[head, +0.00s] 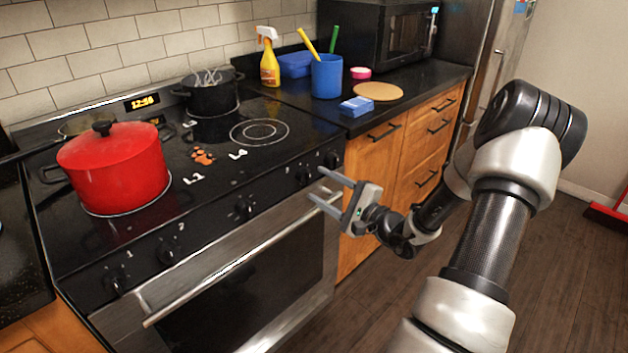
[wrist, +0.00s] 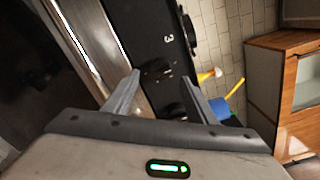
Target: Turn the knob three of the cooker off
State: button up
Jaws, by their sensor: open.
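The black cooker (head: 60,230) has a row of dark knobs on its front panel. My gripper (head: 317,184) is open and empty in front of the panel's right part, apparently short of the knob. It also shows in the wrist view (wrist: 161,78).
The oven handle (head: 225,260) sticks out below the panel. A red pot (head: 115,170) and a black pot (head: 212,95) stand on the hob. The counter right of it holds a spray bottle (head: 269,62) and a blue cup (head: 326,78).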

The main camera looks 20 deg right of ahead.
jog(key=p+v, duration=0.1)
jog(key=v, duration=1.2)
jog(key=shift+s, duration=0.2)
